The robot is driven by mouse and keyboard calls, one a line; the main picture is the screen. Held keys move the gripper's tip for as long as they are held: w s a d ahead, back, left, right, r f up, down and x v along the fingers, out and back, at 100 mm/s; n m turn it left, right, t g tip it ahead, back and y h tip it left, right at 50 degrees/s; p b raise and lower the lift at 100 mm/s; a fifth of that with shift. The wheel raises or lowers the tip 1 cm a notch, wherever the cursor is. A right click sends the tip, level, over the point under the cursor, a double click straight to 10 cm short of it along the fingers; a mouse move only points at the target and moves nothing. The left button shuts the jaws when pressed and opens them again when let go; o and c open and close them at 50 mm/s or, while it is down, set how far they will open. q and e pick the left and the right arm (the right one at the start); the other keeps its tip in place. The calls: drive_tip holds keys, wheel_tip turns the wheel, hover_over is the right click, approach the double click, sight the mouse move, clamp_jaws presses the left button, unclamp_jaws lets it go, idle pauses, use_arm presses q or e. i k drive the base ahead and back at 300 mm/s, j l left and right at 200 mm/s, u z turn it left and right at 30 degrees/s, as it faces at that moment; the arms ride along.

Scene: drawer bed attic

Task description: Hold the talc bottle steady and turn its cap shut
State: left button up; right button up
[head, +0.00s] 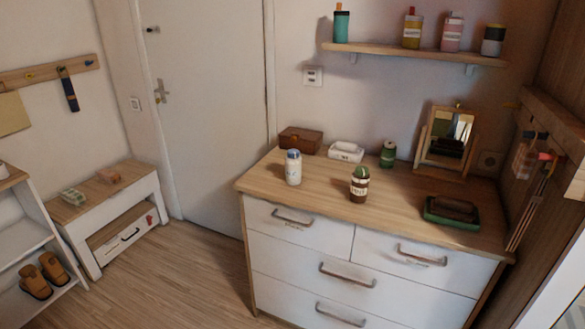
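A white bottle with a blue-grey cap (293,168) stands upright near the front left of the dresser top (315,190); it looks like the talc bottle. The cap sits on top of the bottle; I cannot tell whether it is tight or loose. Neither of my grippers shows in the head view, and nothing is touching the bottle.
Right of the bottle stands a small brown pot with a green top (359,186). Behind are a brown box (300,140), a white tissue box (346,152), a green jar (388,154) and a mirror (447,138). A green tray (451,213) lies right. The front-left top is clear.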

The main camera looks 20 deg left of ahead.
sight(294, 154)
drive_tip(key=i+j+z, duration=0.1)
drive_tip(key=j, duration=0.35)
drive_tip(key=i+j, duration=0.15)
drive_tip(key=j, duration=0.3)
drive_tip(key=i+j+z, duration=0.15)
drive_tip(key=j, duration=0.35)
drive_tip(key=j+z, duration=0.1)
drive_tip(key=j, duration=0.35)
